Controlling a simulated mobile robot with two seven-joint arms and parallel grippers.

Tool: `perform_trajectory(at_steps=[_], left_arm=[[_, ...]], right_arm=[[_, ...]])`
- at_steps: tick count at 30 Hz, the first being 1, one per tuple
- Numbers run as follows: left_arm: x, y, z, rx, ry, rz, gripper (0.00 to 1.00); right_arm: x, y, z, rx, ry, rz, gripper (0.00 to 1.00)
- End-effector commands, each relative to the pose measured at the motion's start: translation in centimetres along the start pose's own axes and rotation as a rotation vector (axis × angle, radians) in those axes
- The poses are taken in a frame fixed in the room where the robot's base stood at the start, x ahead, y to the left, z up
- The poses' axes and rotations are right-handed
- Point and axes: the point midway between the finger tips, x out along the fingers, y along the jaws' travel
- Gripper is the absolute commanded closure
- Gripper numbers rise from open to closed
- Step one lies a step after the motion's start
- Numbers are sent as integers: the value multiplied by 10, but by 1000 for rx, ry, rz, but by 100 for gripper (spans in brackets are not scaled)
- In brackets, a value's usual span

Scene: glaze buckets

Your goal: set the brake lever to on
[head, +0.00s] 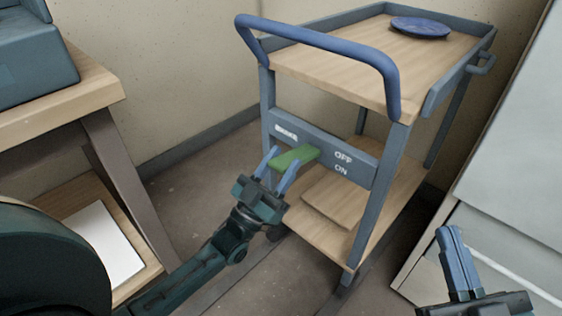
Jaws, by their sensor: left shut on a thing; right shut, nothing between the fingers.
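The green brake lever (304,153) sits on the grey front panel (362,172) of the trolley, between the white BRAKE label and the OFF and ON labels. OFF stands above ON. The lever's right end is about level with OFF, but I cannot tell its exact setting. My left gripper (281,157) is shut on the lever, with one blue finger on each side of its near end. My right gripper (450,238) is shut and empty at the lower right, away from the trolley.
The trolley has a blue push handle (325,41) above the panel, a blue plate (420,27) on top and a board (338,198) on its lower shelf. A wooden bench (60,105) stands left. A pale cabinet (515,160) stands right. Floor between bench and trolley is clear.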

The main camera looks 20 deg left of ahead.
Motion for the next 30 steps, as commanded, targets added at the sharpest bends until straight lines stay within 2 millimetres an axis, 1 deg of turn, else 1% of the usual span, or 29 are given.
perform_trajectory(at_steps=[1,10,11,18,26,29,30], left_arm=[[-4,2,7,-2,-24,1,100],[-4,2,7,-2,-24,1,100],[-4,2,7,-2,-24,1,59],[-2,1,5,-1,-15,0,39],[-2,0,3,0,-10,0,38],[-8,0,3,0,-11,0,38],[-13,0,3,0,-13,-1,38]], right_arm=[[0,0,0,-3,4,-1,100],[1,1,-1,-6,7,-1,100],[1,1,-1,-6,7,-1,100],[1,0,-1,-5,4,-1,100],[0,0,0,-2,-1,-1,100],[0,0,-1,0,-4,-1,100],[0,0,-1,2,-7,-1,100]])
